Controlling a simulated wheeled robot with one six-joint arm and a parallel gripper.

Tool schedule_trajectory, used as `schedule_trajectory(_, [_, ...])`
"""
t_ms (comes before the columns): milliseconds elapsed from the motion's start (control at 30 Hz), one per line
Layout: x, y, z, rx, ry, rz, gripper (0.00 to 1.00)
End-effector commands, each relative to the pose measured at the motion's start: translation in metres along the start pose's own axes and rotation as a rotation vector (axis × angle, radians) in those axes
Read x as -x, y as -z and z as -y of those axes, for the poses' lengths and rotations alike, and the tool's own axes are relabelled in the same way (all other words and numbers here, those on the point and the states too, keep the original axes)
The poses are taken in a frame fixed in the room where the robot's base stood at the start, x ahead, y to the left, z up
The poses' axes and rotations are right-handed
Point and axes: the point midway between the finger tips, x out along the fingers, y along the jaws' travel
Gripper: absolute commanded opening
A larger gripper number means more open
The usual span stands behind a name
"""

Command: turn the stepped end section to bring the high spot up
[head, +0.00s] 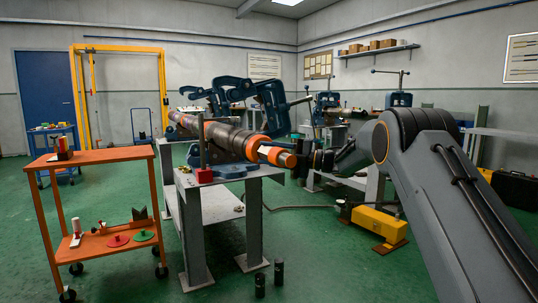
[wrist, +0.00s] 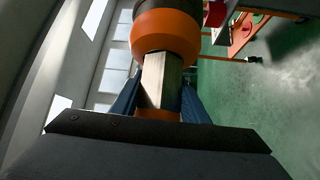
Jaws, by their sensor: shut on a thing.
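The stepped end section (head: 279,156) sticks out of the near end of the pipe (head: 228,137) above the grey stand. It has orange bands with a bare, pale metal step between them. In the wrist view a wide orange collar (wrist: 166,32) is at the top, a narrower flat-faced metal part (wrist: 160,78) below it, then a thin orange band (wrist: 158,114). My gripper (head: 301,158) comes from the right and is shut on the end section. In the wrist view its blue fingers (wrist: 158,100) flank the metal part. I cannot tell where the high spot is.
The blue vise (head: 272,105) clamps the pipe on the grey stand (head: 245,180). A red block (head: 204,176) with an upright post stands at the stand's corner. An orange cart (head: 98,157) is at left. A yellow box (head: 375,222) and two dark cylinders (head: 279,272) are on the floor.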

Motion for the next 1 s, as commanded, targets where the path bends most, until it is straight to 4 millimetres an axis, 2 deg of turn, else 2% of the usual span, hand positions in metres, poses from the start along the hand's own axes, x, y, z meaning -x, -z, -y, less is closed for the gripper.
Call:
schedule_trajectory(400, [0.0001, 0.0002, 0.0011, 0.183, 0.184, -0.001, 0.18])
schedule_trajectory(1000, [-0.0003, 0.0004, 0.0034, 0.228, 0.231, -0.002, 0.18])
